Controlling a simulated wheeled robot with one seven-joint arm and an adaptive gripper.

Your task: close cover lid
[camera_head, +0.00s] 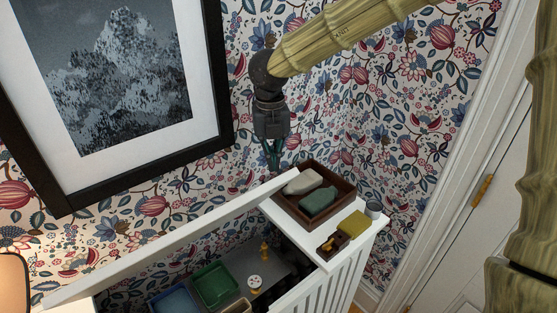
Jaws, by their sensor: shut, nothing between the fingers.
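The cover lid (180,235) is a long white board seen nearly edge-on, running from the lower left up to the right. It is raised, and the inside of the white slatted cover (338,283) shows below it. My gripper (273,163) points down by the patterned wall, just above the lid's upper right end. Its dark fingers are together and hold nothing. I cannot tell whether the fingertips touch the lid. The lid's hinge is not clear.
Inside the cover are a green tray (216,285), a blue tray (174,302) and a white round piece (255,282). On the cover's fixed right top stand a brown tray (343,206) with two soap-like blocks, a grey cup (373,209) and a yellow block (352,223). A framed picture (222,90) hangs left.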

